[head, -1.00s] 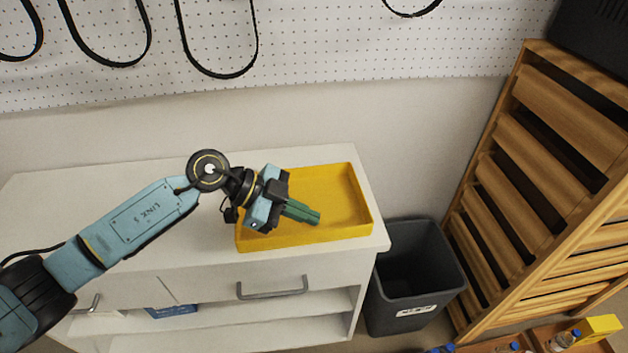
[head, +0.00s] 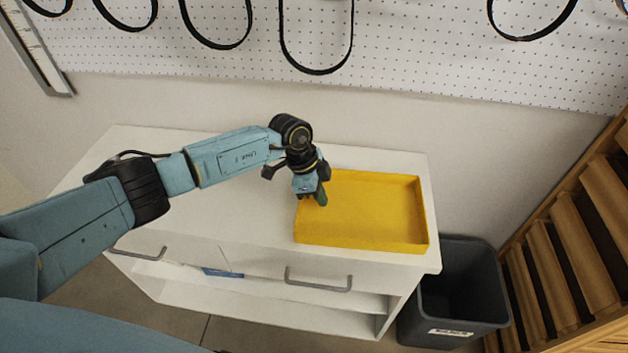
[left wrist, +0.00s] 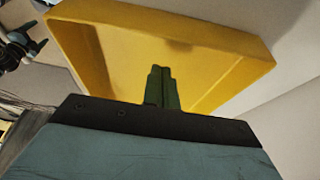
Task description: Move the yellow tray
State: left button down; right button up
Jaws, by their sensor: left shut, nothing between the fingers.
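The yellow tray (head: 375,212) lies flat on the right end of the white cabinet's top in the head view. It is empty and has low walls. My left gripper (head: 321,197) is at the tray's left side, with its green fingers shut and nothing between them. In the left wrist view the shut fingers (left wrist: 161,88) show in front of the yellow tray (left wrist: 130,52). I cannot tell whether the fingertips touch the tray.
The white cabinet top (head: 225,208) is bare left of the tray. A dark grey bin (head: 462,295) stands beside the cabinet's right end. A wooden slatted rack (head: 575,255) is farther right. A pegboard wall with hanging black belts (head: 316,70) rises behind.

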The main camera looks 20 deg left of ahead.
pick_arm(q)
jog(key=a, duration=0.4)
jog(key=shift+s+r, duration=0.2)
jog(key=shift+s, duration=0.1)
